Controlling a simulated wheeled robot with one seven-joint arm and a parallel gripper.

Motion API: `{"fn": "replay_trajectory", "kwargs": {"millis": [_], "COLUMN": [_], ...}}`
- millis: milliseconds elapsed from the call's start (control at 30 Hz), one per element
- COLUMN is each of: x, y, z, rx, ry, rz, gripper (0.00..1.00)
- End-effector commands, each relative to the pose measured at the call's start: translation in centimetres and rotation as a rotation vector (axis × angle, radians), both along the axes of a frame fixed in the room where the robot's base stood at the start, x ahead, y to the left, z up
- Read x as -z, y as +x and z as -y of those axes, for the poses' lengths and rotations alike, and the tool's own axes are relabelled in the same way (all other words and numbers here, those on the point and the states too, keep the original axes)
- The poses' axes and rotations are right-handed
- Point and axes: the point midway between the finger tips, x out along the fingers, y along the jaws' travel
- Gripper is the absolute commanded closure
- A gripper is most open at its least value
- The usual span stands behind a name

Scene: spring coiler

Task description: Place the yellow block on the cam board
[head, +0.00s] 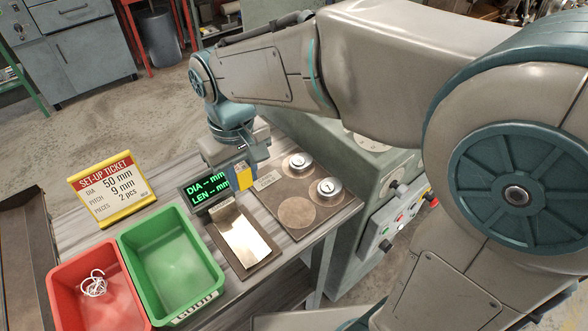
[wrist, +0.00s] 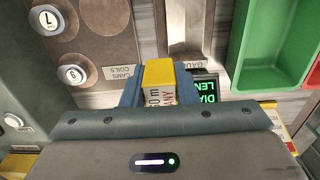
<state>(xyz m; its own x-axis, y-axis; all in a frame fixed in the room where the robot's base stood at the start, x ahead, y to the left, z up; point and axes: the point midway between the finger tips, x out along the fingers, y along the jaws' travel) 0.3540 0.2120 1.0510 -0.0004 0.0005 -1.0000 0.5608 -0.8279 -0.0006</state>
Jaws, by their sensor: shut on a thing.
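The yellow block (head: 243,177) is between the fingers of my gripper (head: 238,172), held near the back left edge of the cam board. In the wrist view, the yellow block (wrist: 158,75) shows a yellow side and a pale face with partly cut-off print, and my gripper (wrist: 158,92) is shut on it. The brown cam board (head: 325,217) lies on the bench and bears two numbered metal cams (head: 327,189). A round patch (head: 297,212) on it is bare. The cam board (wrist: 118,50) is left of the block in the wrist view. The block's underside is hidden.
A green-lit display (head: 205,188) stands close left of my gripper. A metal gauge plate (head: 243,242) lies in front of it. Green (head: 127,243) and red (head: 58,270) bins and a set-up ticket (head: 108,189) are farther left. The machine's button panel (head: 392,225) is right of the board.

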Motion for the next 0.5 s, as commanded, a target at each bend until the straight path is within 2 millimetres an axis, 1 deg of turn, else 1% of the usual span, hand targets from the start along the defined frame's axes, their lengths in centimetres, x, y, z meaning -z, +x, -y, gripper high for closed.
{"fn": "replay_trajectory", "kwargs": {"millis": [400, 500], "x": [5.2, 6.1], "y": [4.8, 5.7], "z": [7.3, 8.4], "rx": [0.006, 0.005], "ry": [-0.003, -0.001], "rz": [-0.006, -0.004], "gripper": [0.95, 0.95]}}
